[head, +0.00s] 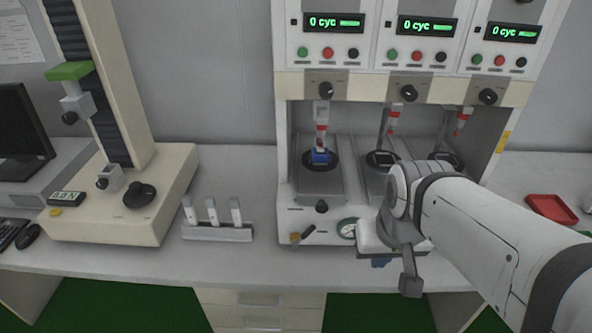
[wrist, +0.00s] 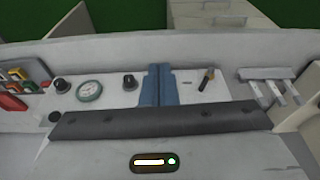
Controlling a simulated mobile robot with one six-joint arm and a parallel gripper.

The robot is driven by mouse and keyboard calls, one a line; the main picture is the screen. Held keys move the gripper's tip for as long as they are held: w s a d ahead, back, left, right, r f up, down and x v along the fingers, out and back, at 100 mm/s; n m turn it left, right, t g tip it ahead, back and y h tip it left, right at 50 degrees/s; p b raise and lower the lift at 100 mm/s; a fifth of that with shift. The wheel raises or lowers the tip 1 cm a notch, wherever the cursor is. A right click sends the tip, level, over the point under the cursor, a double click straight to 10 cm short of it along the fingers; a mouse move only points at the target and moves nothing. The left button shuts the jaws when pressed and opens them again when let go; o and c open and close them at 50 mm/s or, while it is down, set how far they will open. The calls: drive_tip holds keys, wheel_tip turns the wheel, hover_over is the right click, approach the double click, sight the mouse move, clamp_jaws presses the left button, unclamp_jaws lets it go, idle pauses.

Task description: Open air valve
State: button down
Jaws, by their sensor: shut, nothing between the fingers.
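The lever sits tilted in the head view. In the wrist view the valve (wrist: 206,80) stands right of my fingers, apart from them. My gripper (head: 380,262) hangs in front of the machine, right of the valve and past the round gauge (head: 348,228). Its blue fingers (wrist: 158,83) are shut together and empty. Part of the machine's front is hidden behind my arm.
Black knobs (wrist: 130,82) sit near the fingers. A rack with white specimens (head: 217,232) stands left of the machine. A tall tester (head: 118,205) is farther left. A red tray (head: 550,208) lies at the right. The bench front edge is below the valve.

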drive_tip(key=shift+w, duration=0.1)
drive_tip(key=w+a+f+t+h+b, duration=0.1)
drive_tip(key=w+a+f+b, duration=0.1)
drive_tip(key=w+a, duration=0.5)
drive_tip(key=w+a+f+t+h+b, duration=0.1)
drive_tip(key=w+a+b, duration=0.4)
drive_tip(key=a, duration=0.7)
drive_tip(key=w+h, duration=0.1)
drive_tip(key=w, duration=0.1)
drive_tip(key=shift+w+a+f+n+h, duration=0.3)
drive_tip(key=shift+w+a+f, duration=0.1)
drive_tip(key=b, duration=0.1)
approach(305, 232)
wheel_tip(305, 232, down, 3)
drive_tip(key=w+a, duration=0.2)
drive_tip(key=d+f, duration=0.1)
drive_tip(key=d, duration=0.1)
drive_tip(key=d+f, duration=0.1)
drive_tip(key=shift+w+d+f, duration=0.15)
drive_tip(key=shift+w+d, duration=0.05)
drive_tip(key=shift+d, duration=0.15)
